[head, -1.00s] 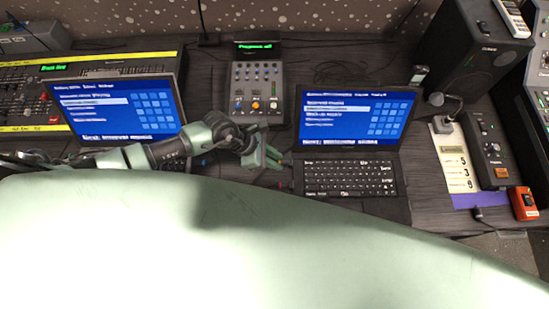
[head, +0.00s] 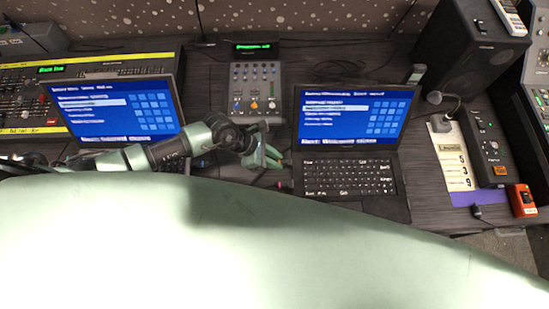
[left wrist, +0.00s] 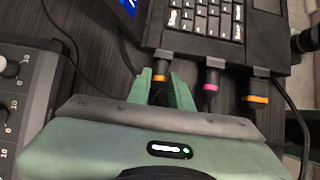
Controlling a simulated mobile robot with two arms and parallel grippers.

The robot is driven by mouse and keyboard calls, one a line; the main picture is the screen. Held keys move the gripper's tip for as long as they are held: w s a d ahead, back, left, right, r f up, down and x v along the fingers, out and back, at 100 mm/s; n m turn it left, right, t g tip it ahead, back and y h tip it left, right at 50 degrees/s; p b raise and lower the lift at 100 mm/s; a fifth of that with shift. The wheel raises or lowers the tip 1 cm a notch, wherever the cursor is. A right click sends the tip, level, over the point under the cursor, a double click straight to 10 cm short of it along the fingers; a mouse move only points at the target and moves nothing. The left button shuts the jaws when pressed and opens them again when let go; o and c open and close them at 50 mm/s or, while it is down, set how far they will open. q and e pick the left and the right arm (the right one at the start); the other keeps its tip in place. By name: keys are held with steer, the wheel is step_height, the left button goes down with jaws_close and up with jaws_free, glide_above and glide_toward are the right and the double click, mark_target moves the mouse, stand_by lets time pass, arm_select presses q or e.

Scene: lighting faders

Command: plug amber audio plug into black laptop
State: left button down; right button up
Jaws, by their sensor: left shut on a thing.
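The black laptop (head: 350,178) stands open at the centre right in the head view. Its side edge and keyboard (left wrist: 205,18) show at the top of the left wrist view. My left gripper (left wrist: 160,80) has its green fingers shut around a black plug with an amber ring (left wrist: 160,77). The plug's front end meets the laptop's side edge; how deep it sits I cannot tell. In the head view my left gripper (head: 274,157) is just left of this laptop, and the plug is too small to make out. My right gripper is not in view.
Beside the held plug, a pink-ringed plug (left wrist: 210,87) and an orange-ringed plug (left wrist: 256,98) sit at the same laptop edge. A fader box (head: 256,92) stands behind my gripper. A second laptop (head: 115,108) is at left, a speaker (head: 480,45) at right.

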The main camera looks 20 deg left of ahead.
arm_select(q)
steer(key=shift+d, duration=0.2)
steer(key=c, duration=1.2)
jaws_free()
steer(key=shift+w+d, duration=0.1)
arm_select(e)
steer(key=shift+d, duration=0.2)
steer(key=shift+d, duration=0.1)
arm_select(q)
steer(key=shift+a+r, duration=0.2)
steer(key=shift+a, duration=0.1)
steer(key=b+v, duration=0.1)
steer(key=v, duration=0.6)
steer(key=shift+d, duration=0.1)
steer(key=shift+r, duration=0.15)
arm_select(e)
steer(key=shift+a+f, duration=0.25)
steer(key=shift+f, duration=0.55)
